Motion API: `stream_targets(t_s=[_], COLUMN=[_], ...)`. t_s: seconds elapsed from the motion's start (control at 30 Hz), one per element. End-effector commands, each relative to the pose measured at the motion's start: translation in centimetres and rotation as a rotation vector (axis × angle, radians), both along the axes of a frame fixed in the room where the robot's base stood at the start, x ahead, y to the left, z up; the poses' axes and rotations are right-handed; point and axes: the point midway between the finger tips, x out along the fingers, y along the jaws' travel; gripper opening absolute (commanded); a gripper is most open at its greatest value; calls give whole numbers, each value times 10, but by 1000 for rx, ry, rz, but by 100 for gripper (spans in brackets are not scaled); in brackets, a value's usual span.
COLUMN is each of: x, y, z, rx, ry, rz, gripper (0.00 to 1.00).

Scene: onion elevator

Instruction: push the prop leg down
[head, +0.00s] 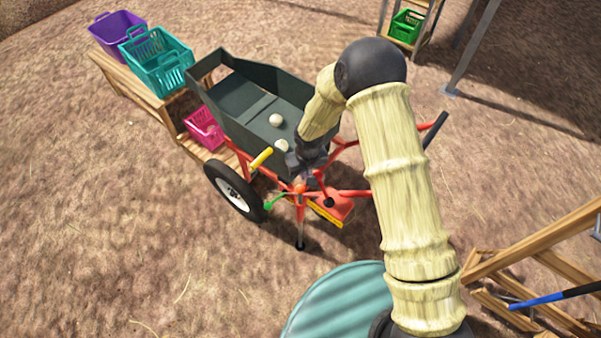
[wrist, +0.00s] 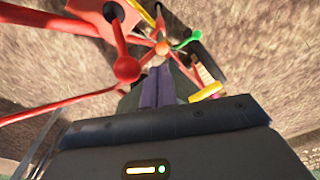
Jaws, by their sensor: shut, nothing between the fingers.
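My gripper (head: 313,183) is shut and empty, above and just right of the orange hub (head: 299,188). In the wrist view my shut fingers (wrist: 158,88) point toward the hub (wrist: 162,48). Whether they touch the frame I cannot tell. A green lever (head: 274,201) is left of the hub and shows in the wrist view (wrist: 187,40).
The dark hopper (head: 240,100) holds pale onions (head: 276,120). A yellow handle (head: 262,158) and a wheel (head: 233,192) are to the left. Crates (head: 160,65) stand on a wooden bench behind. Wooden framing (head: 540,250) is at right. Open dirt lies front left.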

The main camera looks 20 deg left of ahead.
Motion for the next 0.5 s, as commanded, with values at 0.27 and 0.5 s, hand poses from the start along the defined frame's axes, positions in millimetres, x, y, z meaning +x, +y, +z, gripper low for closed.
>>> stream_targets(t_s=[0.27,0.5], x=[-3,-5], y=[-3,-4], z=[43,58], rx=[1,0], ry=[-2,0], rz=[-1,0], gripper=[0,0])
